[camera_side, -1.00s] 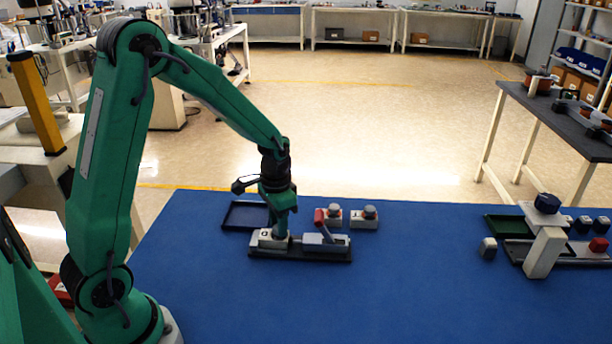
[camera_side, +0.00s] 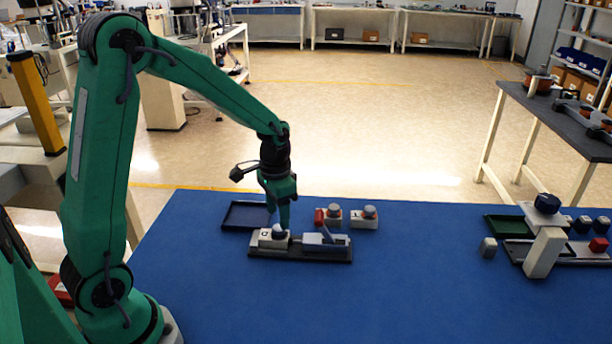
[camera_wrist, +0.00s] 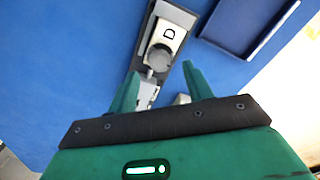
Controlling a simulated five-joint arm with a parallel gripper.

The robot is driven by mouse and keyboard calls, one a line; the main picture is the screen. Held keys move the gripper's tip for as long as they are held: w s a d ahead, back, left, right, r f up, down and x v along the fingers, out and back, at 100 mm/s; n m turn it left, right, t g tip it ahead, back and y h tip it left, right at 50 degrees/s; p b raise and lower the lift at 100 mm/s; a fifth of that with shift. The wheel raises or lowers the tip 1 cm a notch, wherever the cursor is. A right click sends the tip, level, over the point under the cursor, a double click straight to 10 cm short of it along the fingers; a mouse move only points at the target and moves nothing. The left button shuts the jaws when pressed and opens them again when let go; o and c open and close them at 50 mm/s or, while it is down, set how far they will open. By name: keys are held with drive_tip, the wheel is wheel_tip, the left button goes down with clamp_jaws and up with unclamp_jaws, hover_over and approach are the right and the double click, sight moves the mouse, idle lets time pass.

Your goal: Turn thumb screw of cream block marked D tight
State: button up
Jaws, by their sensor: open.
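The cream block marked D (camera_side: 268,242) sits at the left end of a dark base plate on the blue table. Its grey round thumb screw (camera_side: 279,231) stands on top. My gripper (camera_side: 283,222) is just above and beside the screw, fingers pointing down. In the wrist view the letter D shows on the block (camera_wrist: 169,33), and the round grey screw (camera_wrist: 158,58) lies ahead of my open gripper (camera_wrist: 160,72), between the lines of its two fingers. The fingers look empty. Whether a fingertip touches the screw cannot be told.
A grey piece with a lever (camera_side: 326,240) fills the plate's right end. Two cream blocks with grey knobs (camera_side: 333,214) (camera_side: 368,215) stand behind, with red at the first one's left. A dark blue tray (camera_side: 245,226) lies behind left. The front table is clear.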

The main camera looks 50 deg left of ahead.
sight(278, 229)
drive_tip(key=shift+r, duration=2.3)
drive_tip(key=s+d+r+n+t, duration=0.1)
drive_tip(key=s+d+r+t, duration=0.1)
drive_tip(key=s+r, duration=0.3)
drive_tip(key=s+d+r+t, duration=0.3)
drive_tip(key=s+r, duration=0.3)
drive_tip(key=s, duration=0.5)
drive_tip(key=shift+d+r+n+t, duration=0.2)
drive_tip(key=shift+d+n+t, duration=0.15)
drive_tip(key=shift+d, duration=0.35)
